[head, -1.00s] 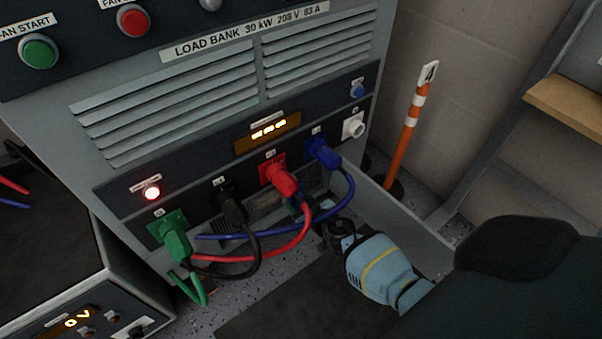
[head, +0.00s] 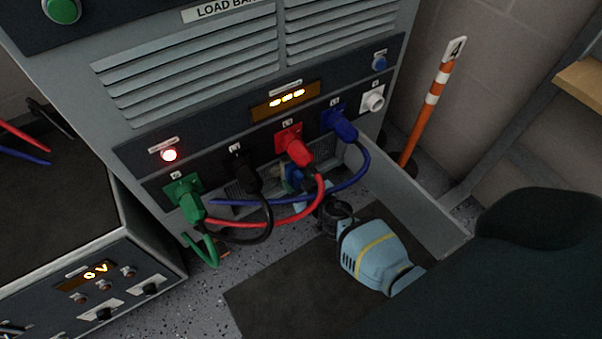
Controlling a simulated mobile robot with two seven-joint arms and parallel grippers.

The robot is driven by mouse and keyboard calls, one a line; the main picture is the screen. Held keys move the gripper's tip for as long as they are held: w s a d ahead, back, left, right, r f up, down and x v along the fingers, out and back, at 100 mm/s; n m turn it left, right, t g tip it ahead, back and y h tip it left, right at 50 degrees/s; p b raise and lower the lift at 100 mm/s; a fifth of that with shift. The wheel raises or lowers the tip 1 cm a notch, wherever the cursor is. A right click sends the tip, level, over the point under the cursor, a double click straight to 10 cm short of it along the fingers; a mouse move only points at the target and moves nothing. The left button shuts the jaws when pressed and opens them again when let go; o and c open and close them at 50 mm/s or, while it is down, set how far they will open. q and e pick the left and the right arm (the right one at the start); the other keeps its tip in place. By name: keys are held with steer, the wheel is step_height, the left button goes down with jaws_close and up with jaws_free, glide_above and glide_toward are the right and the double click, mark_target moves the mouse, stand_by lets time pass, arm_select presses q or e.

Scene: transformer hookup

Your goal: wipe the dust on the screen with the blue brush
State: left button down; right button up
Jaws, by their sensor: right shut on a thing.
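The screen (head: 237,198) is a dark mesh grille low on the load bank, beneath the row of plugs and partly hidden by cables. Dust on it cannot be made out. My right gripper (head: 306,187) reaches in under the red plug and is shut on the blue brush (head: 293,177). Only a small blue part of the brush shows, between the cables at the screen. The red plug and cables hide its head, so I cannot tell whether it touches the mesh. My left gripper is out of view.
Green (head: 187,196), black (head: 246,172), red (head: 295,147) and blue (head: 341,125) plugs have cables looping in front of the screen. An open grey flap (head: 415,205) lies right of my right wrist. An orange-and-white post (head: 428,112) stands behind. A dark mat (head: 265,300) covers the floor.

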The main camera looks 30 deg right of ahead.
steer(key=shift+s+a, duration=0.15)
steer(key=shift+a, duration=1.05)
steer(key=a, duration=0.3)
steer(key=shift+a+b, duration=0.3)
steer(key=shift+b, duration=0.1)
steer(key=shift+r+p, duration=0.4)
steer(key=shift+r, duration=0.15)
steer(key=shift+d+f+p, duration=0.15)
steer(key=shift+d+p, duration=0.15)
steer(key=shift+d, duration=1.55)
steer(key=shift+w+d, duration=0.15)
steer(key=shift+d, duration=0.75)
steer(key=shift+w+d, duration=0.15)
steer(key=shift+d, duration=0.75)
